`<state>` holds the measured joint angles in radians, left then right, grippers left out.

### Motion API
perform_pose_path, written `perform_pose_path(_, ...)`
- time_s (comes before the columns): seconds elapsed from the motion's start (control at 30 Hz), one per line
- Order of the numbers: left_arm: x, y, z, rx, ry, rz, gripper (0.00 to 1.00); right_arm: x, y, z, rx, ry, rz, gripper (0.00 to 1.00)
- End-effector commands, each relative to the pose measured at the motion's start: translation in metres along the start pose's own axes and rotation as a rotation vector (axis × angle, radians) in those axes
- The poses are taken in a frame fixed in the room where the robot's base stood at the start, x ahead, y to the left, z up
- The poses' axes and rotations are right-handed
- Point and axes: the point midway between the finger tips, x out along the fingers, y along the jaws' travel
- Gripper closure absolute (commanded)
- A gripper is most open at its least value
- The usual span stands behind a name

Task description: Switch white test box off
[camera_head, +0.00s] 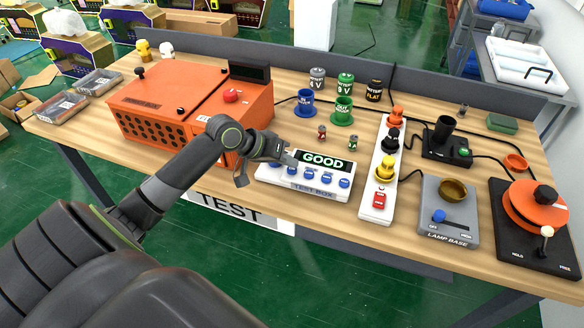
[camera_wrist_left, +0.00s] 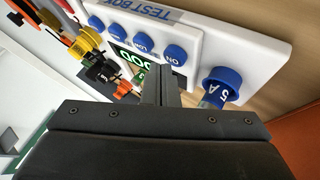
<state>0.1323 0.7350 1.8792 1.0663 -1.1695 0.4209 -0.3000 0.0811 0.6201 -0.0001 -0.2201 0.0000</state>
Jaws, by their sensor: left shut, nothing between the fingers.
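The white test box (camera_head: 320,192) lies near the front edge of the table, with a row of blue knobs on its front and a lit green "GOOD" display (camera_head: 324,160). It also shows in the left wrist view (camera_wrist_left: 245,45), where the blue knob marked "ON" (camera_wrist_left: 175,55) is visible. My left gripper (camera_head: 288,158) is over the left end of the box, beside the display. Its closed fingers (camera_wrist_left: 160,85) point at the box near the "ON" knob and hold nothing. Whether they touch the box, I cannot tell. My right gripper is in neither view.
A blue part marked "5 A" (camera_wrist_left: 220,88) sits at the box's end, close to my fingers. An orange machine (camera_head: 190,105) stands to the left. A white strip with coloured plugs (camera_head: 377,205) and a grey lamp base (camera_head: 450,225) are to the right.

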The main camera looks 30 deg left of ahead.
Motion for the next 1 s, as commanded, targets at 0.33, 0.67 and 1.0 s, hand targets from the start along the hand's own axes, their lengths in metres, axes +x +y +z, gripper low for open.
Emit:
perform_pose_path(0.33, 0.0006, -0.0007, 0.0004, 0.000, 0.000, -0.001, 1.00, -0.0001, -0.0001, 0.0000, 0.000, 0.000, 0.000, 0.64)
perform_pose_path(0.67, 0.0029, -0.0025, 0.0022, 0.000, 0.000, -0.001, 1.00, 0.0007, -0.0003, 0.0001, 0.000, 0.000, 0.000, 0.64)
perform_pose_path(1.0, 0.0059, -0.0048, 0.0044, 0.000, 0.000, -0.001, 1.00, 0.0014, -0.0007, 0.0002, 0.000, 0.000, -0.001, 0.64)
